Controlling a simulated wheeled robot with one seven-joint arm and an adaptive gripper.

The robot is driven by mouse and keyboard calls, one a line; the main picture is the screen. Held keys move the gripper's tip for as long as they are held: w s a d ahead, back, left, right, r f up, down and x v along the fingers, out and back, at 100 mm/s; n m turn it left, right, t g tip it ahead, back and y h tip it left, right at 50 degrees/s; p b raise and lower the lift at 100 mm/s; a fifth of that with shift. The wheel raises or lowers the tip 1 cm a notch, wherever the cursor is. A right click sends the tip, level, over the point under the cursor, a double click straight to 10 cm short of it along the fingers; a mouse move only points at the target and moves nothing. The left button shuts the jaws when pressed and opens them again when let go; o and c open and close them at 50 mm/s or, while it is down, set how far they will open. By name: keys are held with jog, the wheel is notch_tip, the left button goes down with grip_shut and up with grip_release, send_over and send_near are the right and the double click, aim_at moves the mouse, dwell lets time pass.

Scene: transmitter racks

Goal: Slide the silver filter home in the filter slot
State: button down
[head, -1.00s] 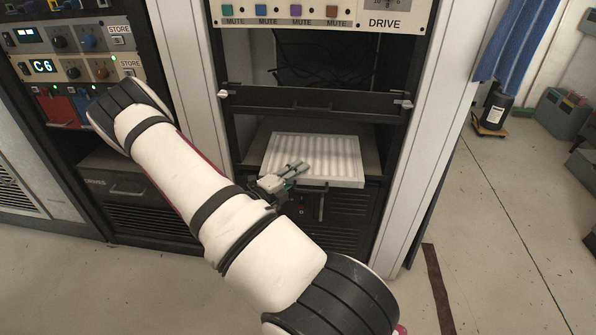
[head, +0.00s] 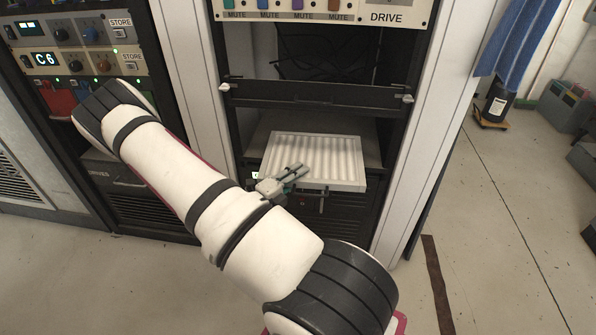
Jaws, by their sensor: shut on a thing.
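The silver filter (head: 330,158) is a flat, ribbed pale panel with a light frame. It lies roughly level in the lower opening of the middle rack, with its front edge sticking out toward me. My gripper (head: 302,171) is shut on the filter at its front edge, left of the middle. The filter slot (head: 258,137) is the dark opening around the filter, below a black crossbar. The filter's far edge is inside the opening. I cannot see the slot's rails or how the filter's sides sit against them.
The black crossbar (head: 316,96) with light end latches spans the rack above the filter. A dark bay with cables (head: 325,55) is above it. The pale rack post (head: 413,150) stands close on the right. A control rack (head: 75,60) stands left. Floor on the right is mostly clear.

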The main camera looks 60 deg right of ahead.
jog(key=s+a+p, duration=0.1)
jog(key=s+a, duration=0.3)
jog(key=a, duration=0.4)
jog(key=s+a+p, duration=0.2)
jog(key=s+a, duration=0.2)
jog(key=a, duration=0.5)
jog(key=shift+a, duration=0.15)
dwell(2.5)
